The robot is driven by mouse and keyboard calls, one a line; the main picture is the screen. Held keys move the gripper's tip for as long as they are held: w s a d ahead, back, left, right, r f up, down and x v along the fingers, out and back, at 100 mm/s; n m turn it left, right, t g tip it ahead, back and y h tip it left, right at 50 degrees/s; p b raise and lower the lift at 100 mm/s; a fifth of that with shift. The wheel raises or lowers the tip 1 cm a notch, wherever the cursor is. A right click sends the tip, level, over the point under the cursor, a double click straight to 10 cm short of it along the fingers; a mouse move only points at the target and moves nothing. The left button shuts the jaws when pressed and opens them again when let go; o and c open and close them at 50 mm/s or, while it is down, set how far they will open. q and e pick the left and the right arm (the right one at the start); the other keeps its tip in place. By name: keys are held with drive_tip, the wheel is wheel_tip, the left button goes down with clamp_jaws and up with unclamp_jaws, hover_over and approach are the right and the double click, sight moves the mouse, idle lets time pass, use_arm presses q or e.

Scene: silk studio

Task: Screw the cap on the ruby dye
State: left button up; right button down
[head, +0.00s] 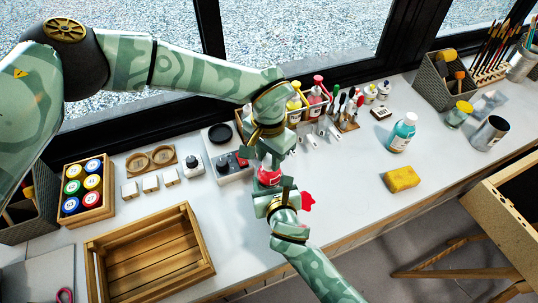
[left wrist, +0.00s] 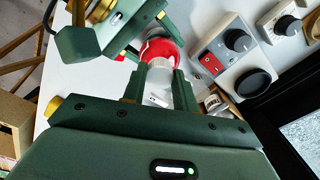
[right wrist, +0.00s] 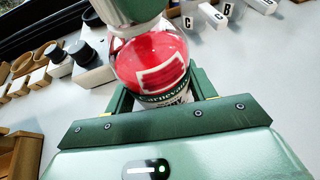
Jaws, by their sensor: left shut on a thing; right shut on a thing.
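The ruby dye is a clear bottle of red liquid with a printed label, upright near the middle of the bench in the head view (head: 268,177). My right gripper (head: 276,196) is shut around its lower part; the red body fills the middle of the right wrist view (right wrist: 155,70). My left gripper (head: 268,153) is directly above the bottle, shut on a pale, whitish piece that looks like the cap (left wrist: 159,76). That piece lines up with the bottle top; the fingers hide most of it, and I cannot tell whether the threads are engaged.
A grey device with a red switch (head: 232,165) stands close left of the grippers. A wooden rack of bottles (head: 315,98) is behind. A wooden crate (head: 150,255) lies front left.

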use_arm(q)
drive_tip(key=o, duration=0.9)
drive_tip(key=shift+r, duration=2.3)
drive_tip(key=shift+f, duration=0.1)
drive_tip(key=shift+c, duration=0.2)
